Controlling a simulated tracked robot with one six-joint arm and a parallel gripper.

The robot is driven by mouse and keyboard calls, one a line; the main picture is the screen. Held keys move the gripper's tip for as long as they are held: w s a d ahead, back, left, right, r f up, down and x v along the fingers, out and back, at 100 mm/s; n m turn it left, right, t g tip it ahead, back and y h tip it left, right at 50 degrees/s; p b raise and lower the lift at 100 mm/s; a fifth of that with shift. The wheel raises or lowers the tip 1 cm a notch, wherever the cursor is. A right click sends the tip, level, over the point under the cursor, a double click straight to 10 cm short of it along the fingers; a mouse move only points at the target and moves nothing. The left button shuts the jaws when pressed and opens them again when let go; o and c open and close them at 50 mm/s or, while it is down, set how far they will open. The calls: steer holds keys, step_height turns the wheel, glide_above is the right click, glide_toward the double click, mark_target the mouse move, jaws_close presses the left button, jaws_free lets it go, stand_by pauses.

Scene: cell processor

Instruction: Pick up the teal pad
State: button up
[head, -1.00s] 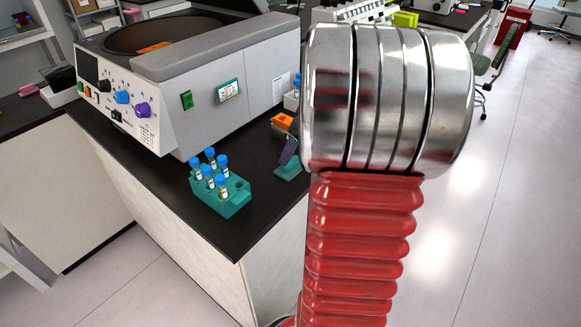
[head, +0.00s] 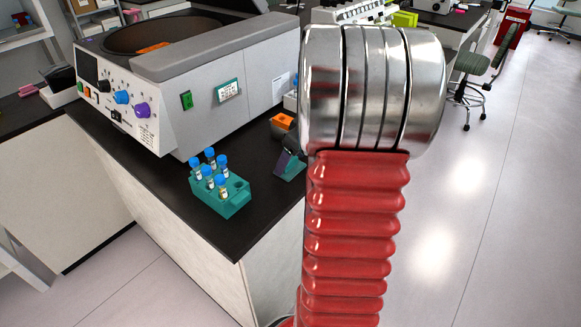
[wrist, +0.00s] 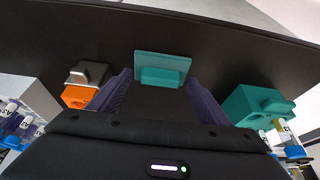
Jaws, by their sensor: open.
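The teal pad (wrist: 162,69) lies flat on the black benchtop in the wrist view, with a raised block on it. In the head view the pad (head: 289,170) shows in part beside my arm. My gripper (wrist: 158,82) is open, with one purple finger on each side of the pad's near part. Its fingertips reach close to the pad, and I cannot tell whether they touch it.
A teal tube rack (head: 236,197) with several blue-capped tubes stands left of the pad. An orange block (head: 282,122) sits behind the pad, next to a large centrifuge (head: 190,75). The benchtop (head: 262,218) is clear near its front edge.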

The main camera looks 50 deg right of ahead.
mark_target(292, 161)
steer(key=shift+c, duration=0.5)
steer(key=c, duration=1)
steer(key=shift+r, duration=0.1)
step_height(292, 161, up, 10)
steer(key=shift+f, duration=0.1)
